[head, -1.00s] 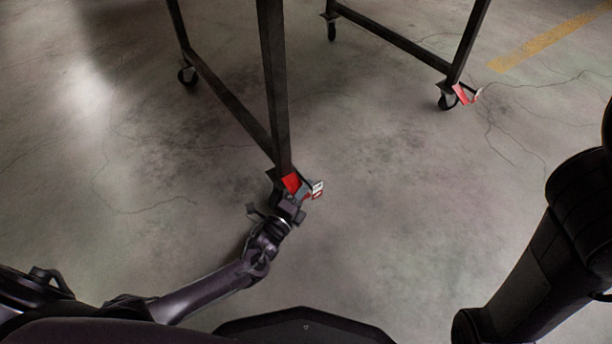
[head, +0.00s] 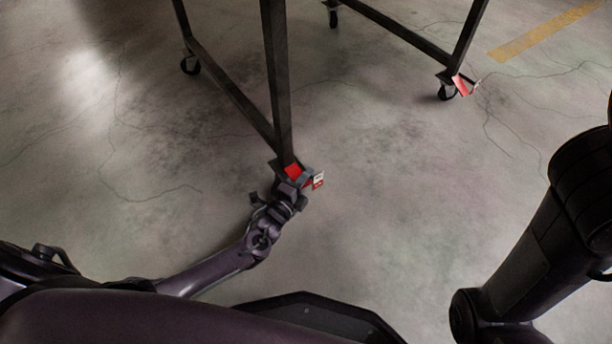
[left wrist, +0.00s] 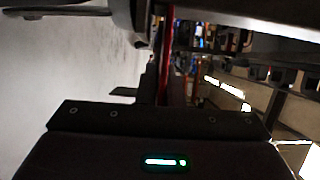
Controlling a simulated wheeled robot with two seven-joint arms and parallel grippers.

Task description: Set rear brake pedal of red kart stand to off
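The kart stand's near leg (head: 277,90) is a dark post that ends in a caster with red parts. A red plate (head: 293,172) is at the foot of the post, and a small red and white brake pedal (head: 318,180) sticks out to its right. My left gripper (head: 298,187) is low at this caster, against or just in front of the red parts; contact is unclear. In the left wrist view, a thin red edge (left wrist: 169,55) runs close to the dark fingertips (left wrist: 163,85), which are close together. Whether they grip it is unclear. My right gripper is out of view.
Dark lower rails (head: 228,95) join the legs. The concrete floor (head: 390,200) between is clear.

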